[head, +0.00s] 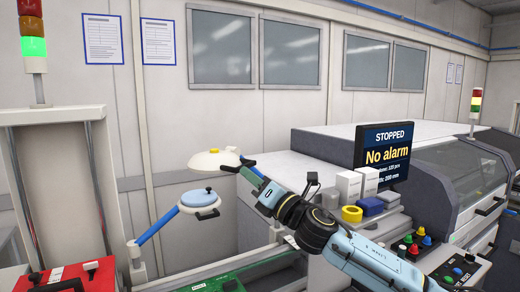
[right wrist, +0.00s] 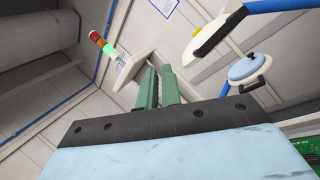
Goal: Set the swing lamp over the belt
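In the head view a white dome-shaped lamp head (head: 213,160) with a yellow knob stands left of the centre, beside a second, light blue-topped round head (head: 200,198) on a blue arm (head: 156,229). Both also show in the right wrist view: the white head with a black handle bar (right wrist: 220,35) and the light blue head (right wrist: 249,67). My right gripper (head: 232,170) is close to the white head in the head view. In the wrist view its green fingers (right wrist: 160,75) are almost together, with nothing seen held, apart from the handle. My left gripper is not in view.
The belt with a green circuit board (head: 230,282) runs along the bottom. A red fixture (head: 65,277) sits lower left. A monitor reading "STOPPED, No alarm" (head: 385,156), white boxes (head: 348,187), yellow tape (head: 352,213) and a button panel (head: 430,250) stand right.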

